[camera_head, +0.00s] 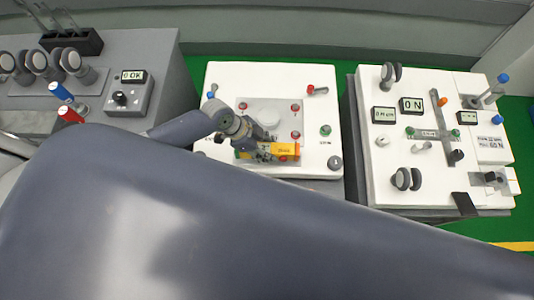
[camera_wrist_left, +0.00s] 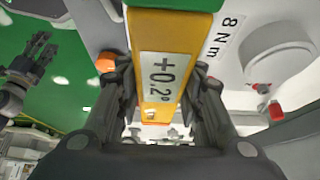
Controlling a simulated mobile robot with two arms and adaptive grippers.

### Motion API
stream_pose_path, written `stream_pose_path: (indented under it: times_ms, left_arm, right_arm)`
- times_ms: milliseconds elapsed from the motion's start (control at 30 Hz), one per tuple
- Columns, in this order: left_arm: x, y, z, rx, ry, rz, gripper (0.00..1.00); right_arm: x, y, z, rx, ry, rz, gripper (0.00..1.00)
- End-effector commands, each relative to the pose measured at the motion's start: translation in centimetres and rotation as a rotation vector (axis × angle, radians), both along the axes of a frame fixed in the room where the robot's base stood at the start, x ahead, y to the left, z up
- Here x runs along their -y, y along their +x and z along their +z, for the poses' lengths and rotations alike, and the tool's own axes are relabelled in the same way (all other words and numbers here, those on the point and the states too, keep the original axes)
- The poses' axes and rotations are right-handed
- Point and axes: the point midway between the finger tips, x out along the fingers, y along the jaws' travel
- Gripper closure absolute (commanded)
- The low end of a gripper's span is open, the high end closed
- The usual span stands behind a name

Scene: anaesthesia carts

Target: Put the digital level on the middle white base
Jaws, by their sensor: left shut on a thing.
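The digital level is a yellow-orange bar (camera_head: 284,149) over the front half of the middle white base (camera_head: 222,80). My left gripper (camera_head: 262,149) is shut on it. In the left wrist view the level (camera_wrist_left: 170,35) is between the two dark fingers (camera_wrist_left: 160,105), and its display reads +0.2°. I cannot tell whether the level touches the base. The arm and gripper hide part of the base's left side. A dark gripper-like part, probably my right gripper (camera_wrist_left: 32,72), shows at the left of the wrist view; its jaw state is unclear.
The middle base carries a grey plate (camera_head: 265,103), several red knobs, a green knob (camera_head: 325,130) and a grey knob (camera_head: 334,162). A white panel with displays (camera_head: 430,150) stands right, a grey cart (camera_head: 150,62) left. My large grey arm link covers the foreground.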

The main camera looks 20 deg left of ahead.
Motion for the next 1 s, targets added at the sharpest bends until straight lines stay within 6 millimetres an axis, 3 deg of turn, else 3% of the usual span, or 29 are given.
stream_pose_path:
  times_ms: [167,433,800,833,900,1000]
  left_arm:
    - [0.2,0.3,-0.7,-0.001,0.001,0.001,0.97]
    - [0.2,0.3,-3.6,0.0,0.0,0.001,0.97]
    - [0.2,0.2,-3.7,-0.001,0.001,0.001,0.97]
    - [0.1,0.2,-3.8,-0.001,0.002,0.001,0.63]
    - [0.1,0.2,-3.7,-0.001,0.002,0.001,0.47]
    - [0.1,0.2,-3.7,-0.001,0.002,0.001,0.45]
  right_arm:
    - [-0.2,0.8,-0.7,0.013,0.003,0.0,0.6]
    - [-0.4,0.4,-3.6,0.006,0.004,0.0,0.6]
    - [-0.4,-0.1,-3.7,-0.001,0.005,-0.001,0.6]
    - [-0.4,-0.1,-3.7,-0.001,0.005,-0.001,0.6]
    - [-0.4,-0.1,-3.6,-0.001,0.005,-0.001,0.6]
    - [-0.4,-0.1,-3.6,-0.001,0.005,-0.001,0.6]
